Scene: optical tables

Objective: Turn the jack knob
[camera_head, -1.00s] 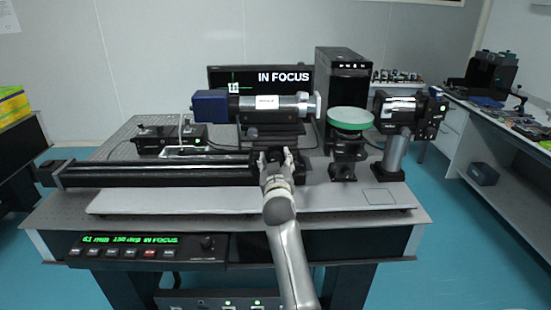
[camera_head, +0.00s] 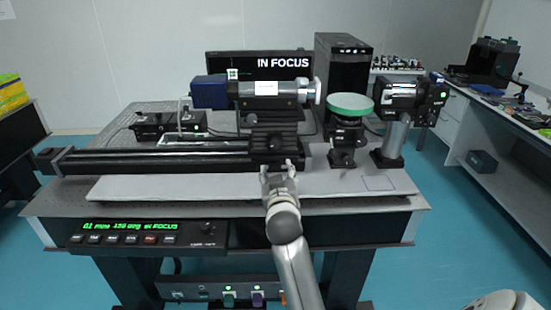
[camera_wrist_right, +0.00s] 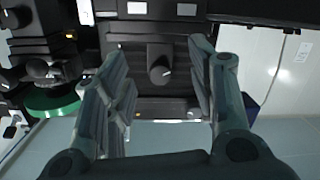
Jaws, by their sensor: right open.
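The jack (camera_head: 273,144) is a black stand under the blue and silver camera tube (camera_head: 268,92), at the middle of the optical table. Its round dark knob (camera_wrist_right: 160,72) has a light index mark and faces me in the right wrist view. My right gripper (camera_head: 279,166) is just in front of the jack. In the right wrist view its two fingers (camera_wrist_right: 162,90) are spread wide on either side of the knob with a visible gap, and nothing is held. The left gripper does not show.
A long black rail (camera_head: 160,160) runs left of the jack. A green-rimmed round disc on a mount (camera_head: 348,105) and a camera on a post (camera_head: 395,135) stand to the right. A control panel with green text (camera_head: 145,233) is at the table front. The monitor (camera_head: 290,63) reads IN FOCUS.

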